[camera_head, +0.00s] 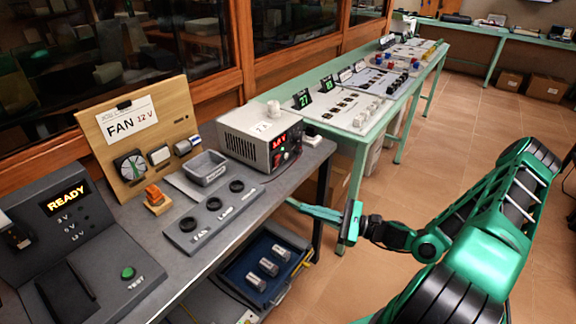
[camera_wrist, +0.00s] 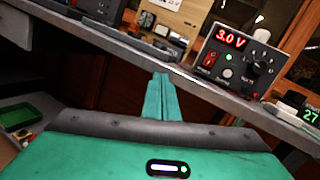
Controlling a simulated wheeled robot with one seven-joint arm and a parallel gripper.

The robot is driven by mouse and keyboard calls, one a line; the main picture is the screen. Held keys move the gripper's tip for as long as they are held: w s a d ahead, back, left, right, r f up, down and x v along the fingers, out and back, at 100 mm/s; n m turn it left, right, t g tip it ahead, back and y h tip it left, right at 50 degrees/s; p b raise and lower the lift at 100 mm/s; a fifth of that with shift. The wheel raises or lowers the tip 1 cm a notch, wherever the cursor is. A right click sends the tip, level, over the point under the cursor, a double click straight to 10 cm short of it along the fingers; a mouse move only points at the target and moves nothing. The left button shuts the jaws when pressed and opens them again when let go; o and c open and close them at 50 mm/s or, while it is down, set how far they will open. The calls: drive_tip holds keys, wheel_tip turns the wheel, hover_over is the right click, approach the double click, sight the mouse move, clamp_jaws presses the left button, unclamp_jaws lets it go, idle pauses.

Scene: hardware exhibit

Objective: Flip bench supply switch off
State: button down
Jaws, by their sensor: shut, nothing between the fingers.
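The bench supply (camera_head: 245,133) is a pale metal box at the far right end of the grey workbench, its dark front panel facing right. Which way the rocker is tipped is too small to tell. My gripper (camera_head: 290,203) is shut and empty, in front of the bench edge and apart from the supply. In the wrist view its fingertips (camera_wrist: 161,76) are together, below and left of the switch.
The workbench (camera_head: 203,263) holds a FAN 12 V board (camera_head: 140,130), a grey tray (camera_head: 205,168), a socket strip (camera_head: 212,215) and a READY tester (camera_head: 70,235). A blue bin (camera_head: 238,272) sits below. A green-legged table (camera_head: 345,120) stands beyond. Floor is open at right.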

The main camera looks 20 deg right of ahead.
sight(277, 161)
drive_tip(key=w+d+r+m+t+h, duration=0.2)
drive_tip(key=w+d+m+t+h, duration=0.1)
drive_tip(key=d+m+t, duration=0.2)
drive_tip(key=shift+w+d+r+m+t, duration=0.15)
drive_tip(key=shift+w+d+m+t, duration=0.2)
drive_tip(key=shift+m+t, duration=0.65)
drive_tip(key=shift+w+a, duration=0.15)
drive_tip(key=shift+a, duration=0.05)
drive_tip(key=x, duration=1.3)
drive_tip(key=shift+w+a+r, duration=0.15)
drive_tip(key=shift+w+a, duration=0.05)
drive_tip(key=shift+w, duration=0.05)
drive_tip(key=shift+r, duration=0.15)
